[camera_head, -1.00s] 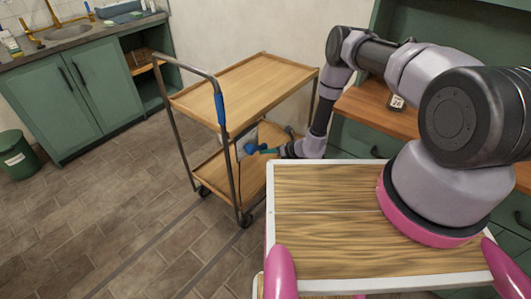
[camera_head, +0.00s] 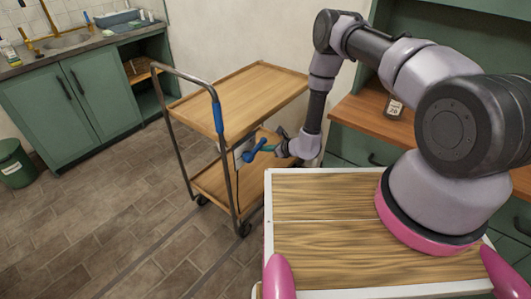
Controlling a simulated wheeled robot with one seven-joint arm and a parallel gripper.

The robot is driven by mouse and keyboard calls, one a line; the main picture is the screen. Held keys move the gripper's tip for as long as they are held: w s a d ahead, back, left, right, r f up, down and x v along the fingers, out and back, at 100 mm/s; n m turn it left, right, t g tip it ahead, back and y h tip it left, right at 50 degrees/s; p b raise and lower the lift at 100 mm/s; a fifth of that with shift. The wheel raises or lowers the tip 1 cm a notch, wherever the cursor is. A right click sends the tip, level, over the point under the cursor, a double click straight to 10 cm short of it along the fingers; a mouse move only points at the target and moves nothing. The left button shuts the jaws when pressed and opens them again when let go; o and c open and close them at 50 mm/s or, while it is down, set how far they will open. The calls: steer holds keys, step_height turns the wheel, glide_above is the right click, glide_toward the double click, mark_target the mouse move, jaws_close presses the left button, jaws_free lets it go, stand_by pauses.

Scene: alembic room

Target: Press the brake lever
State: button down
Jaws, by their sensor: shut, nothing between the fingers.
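The cart (camera_head: 262,88) is a wooden two-shelf trolley with a metal frame, standing left of my arm. A blue sleeve-like piece on its right handle post (camera_head: 218,118) looks like the brake lever; I cannot tell whether it is pressed. My gripper (camera_head: 249,156) is at the end of the grey arm, between the cart's shelves near its right side. Its blue and teal tip points left toward the handle post and is shut and empty. It appears apart from the blue piece, below and right of it; depth is hard to judge.
A pale box-like object (camera_head: 242,151) sits behind my gripper at the lower shelf. A wooden counter (camera_head: 372,117) with a jar (camera_head: 394,107) is at right. Green cabinets (camera_head: 80,95) and a bin (camera_head: 14,163) stand at left. The tiled floor left of the cart is clear.

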steer(key=shift+s+a+r, duration=0.15)
steer(key=shift+s+r, duration=0.05)
steer(key=shift+r, duration=0.5)
steer(key=shift+r, duration=0.15)
